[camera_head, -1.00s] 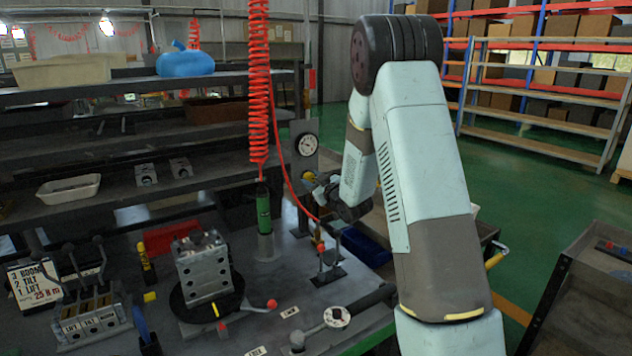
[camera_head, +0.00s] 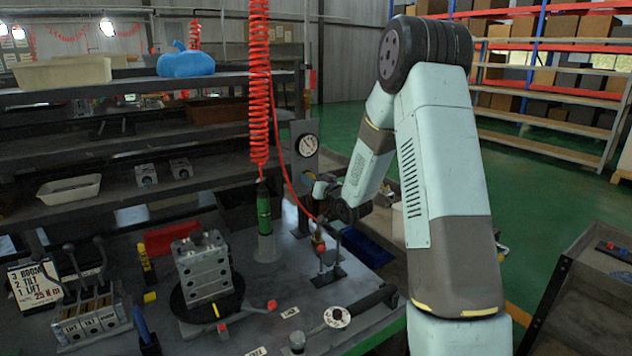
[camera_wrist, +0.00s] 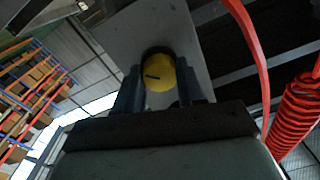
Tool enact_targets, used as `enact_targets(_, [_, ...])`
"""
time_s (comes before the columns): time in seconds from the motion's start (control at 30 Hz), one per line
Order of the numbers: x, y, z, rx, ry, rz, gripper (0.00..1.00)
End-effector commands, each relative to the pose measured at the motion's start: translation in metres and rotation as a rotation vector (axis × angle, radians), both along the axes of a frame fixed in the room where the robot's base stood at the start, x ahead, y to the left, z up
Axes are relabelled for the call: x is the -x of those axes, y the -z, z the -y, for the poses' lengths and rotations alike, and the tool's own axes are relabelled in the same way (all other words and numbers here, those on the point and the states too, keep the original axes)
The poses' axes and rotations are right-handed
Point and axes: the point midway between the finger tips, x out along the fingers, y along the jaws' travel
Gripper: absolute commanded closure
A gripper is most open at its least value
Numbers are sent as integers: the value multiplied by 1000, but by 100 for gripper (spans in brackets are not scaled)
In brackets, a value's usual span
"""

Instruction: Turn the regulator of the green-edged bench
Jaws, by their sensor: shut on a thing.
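The regulator shows in the wrist view as a round yellow knob (camera_wrist: 158,76) with a dark mark across its face, set on a grey upright plate (camera_wrist: 130,35). My gripper (camera_wrist: 160,88) has one finger on each side of the knob and is shut on it. In the head view, a round white pressure gauge (camera_head: 307,145) sits on the grey plate of the green-edged bench (camera_head: 372,338).
A red coiled hose (camera_head: 259,90) hangs left of the plate, with a green-bodied tool (camera_head: 264,212) below. A metal valve block (camera_head: 205,268) stands on a dark round base. Levers (camera_head: 85,290) are at front left. A dark cart (camera_head: 590,290) is at right.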

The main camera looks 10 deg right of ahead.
Motion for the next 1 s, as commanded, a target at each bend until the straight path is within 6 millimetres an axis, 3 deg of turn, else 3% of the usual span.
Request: enact_targets(1.0, [-2,1,9,-921,13,-293,92])
